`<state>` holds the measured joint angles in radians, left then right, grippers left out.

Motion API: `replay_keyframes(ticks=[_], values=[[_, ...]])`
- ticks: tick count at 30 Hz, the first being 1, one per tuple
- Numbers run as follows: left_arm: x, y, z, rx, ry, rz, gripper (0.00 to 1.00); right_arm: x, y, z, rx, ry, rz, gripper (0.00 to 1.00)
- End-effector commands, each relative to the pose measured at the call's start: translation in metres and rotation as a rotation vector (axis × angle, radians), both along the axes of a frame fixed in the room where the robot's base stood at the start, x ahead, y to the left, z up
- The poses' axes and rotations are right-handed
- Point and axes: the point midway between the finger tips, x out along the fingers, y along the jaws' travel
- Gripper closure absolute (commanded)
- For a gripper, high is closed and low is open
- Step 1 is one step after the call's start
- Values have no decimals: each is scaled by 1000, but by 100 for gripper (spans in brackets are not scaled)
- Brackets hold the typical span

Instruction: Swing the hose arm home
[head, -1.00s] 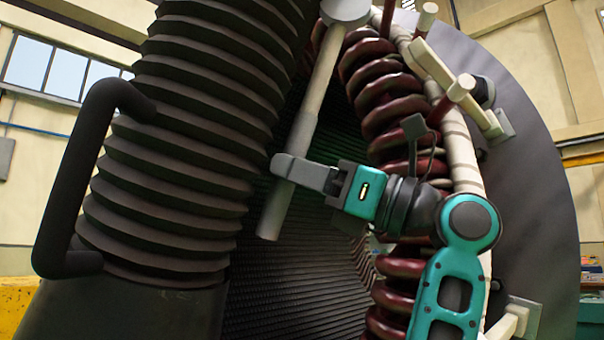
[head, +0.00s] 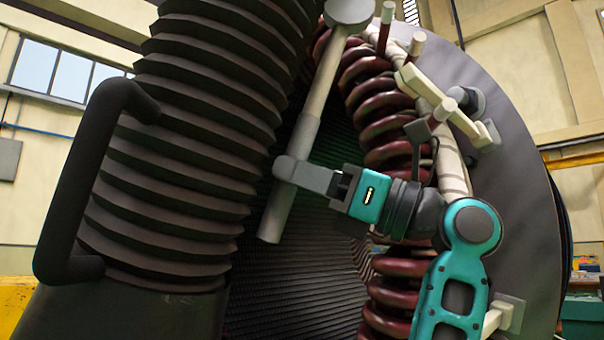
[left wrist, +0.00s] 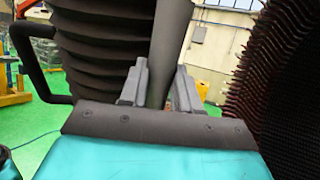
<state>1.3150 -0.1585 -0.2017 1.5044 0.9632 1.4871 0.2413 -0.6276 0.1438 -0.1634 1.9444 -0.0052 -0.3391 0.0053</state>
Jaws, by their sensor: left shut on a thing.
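The hose arm shows as a thick dark ribbed hose (head: 190,150) on the left, with a black bent handle (head: 80,190) on its side. A grey round bar (head: 322,85) hangs from a rounded head (head: 349,10) beside the hose. My left gripper (head: 285,170) is shut around the lower part of this bar, with the bar's end sticking out below. In the left wrist view the bar (left wrist: 170,45) stands between the two fingers (left wrist: 158,90), close by the hose (left wrist: 105,50). The bar's join to the hose is not visible. My right gripper is out of view.
The large round stator (head: 525,150), with dark red coils (head: 385,125) and pale rods, stands close on the right, near my left arm. Its ribbed bore lies behind the bar. Green floor (left wrist: 65,150) shows in the left wrist view.

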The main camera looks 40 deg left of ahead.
Motion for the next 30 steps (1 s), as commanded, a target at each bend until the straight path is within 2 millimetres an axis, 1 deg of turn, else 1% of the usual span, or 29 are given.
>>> replay_keyframes(ticks=[5,6,8,15,19,23,30], values=[[0,-1,2,5,1,-1,100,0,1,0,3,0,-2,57],[0,-1,2,5,1,-1,65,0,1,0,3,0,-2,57],[0,0,2,4,1,-1,59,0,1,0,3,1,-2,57],[0,0,0,1,1,-1,58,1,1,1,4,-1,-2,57],[4,-8,-3,1,3,-2,58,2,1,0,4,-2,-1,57],[12,-27,-12,2,5,-4,58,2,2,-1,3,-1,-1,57],[30,-74,-32,3,5,-5,58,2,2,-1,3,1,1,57]])
